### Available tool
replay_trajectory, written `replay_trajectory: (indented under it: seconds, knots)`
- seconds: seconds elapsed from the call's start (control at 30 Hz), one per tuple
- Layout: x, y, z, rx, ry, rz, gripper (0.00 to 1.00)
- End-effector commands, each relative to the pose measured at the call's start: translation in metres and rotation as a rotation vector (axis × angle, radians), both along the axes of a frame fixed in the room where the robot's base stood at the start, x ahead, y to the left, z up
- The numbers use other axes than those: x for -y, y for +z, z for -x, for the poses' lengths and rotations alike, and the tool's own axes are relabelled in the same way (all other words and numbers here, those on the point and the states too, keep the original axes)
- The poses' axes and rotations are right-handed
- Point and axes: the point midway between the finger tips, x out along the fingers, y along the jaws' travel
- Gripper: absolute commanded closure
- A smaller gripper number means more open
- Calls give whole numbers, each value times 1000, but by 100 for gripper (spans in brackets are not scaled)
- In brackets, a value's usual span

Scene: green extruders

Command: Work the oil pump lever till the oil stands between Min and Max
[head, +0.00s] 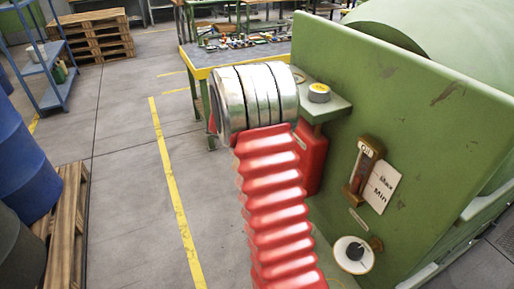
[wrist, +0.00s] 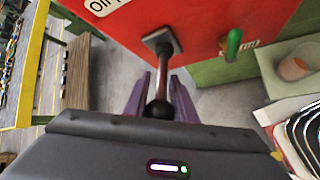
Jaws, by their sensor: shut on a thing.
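The oil pump is a red box (head: 312,155) on the green machine's side, partly hidden by my arm in the head view. In the wrist view its red face (wrist: 205,25) carries a lever (wrist: 163,65), a thin rod from a square plate to a black ball knob (wrist: 159,109). My gripper (wrist: 160,85) has its purple fingers on both sides of the knob, shut on it. The oil gauge (head: 364,166) is a brown-framed glass beside a white card (head: 381,188) marked Max and Min. The oil level is too small to read surely.
A green handle (wrist: 233,44) sticks out of the red face, right of the lever. A yellow-edged workbench (head: 225,60) stands behind. Blue drums (head: 25,165) and a pallet (head: 65,225) are at left. The floor between is clear.

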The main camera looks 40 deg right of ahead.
Motion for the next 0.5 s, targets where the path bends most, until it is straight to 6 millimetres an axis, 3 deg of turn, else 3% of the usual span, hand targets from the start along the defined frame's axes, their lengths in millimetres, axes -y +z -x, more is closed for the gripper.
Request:
replay_trajectory:
  seconds: [0.5]
  knots:
    - [4, 7, -2, 20, -1, -19, 100]
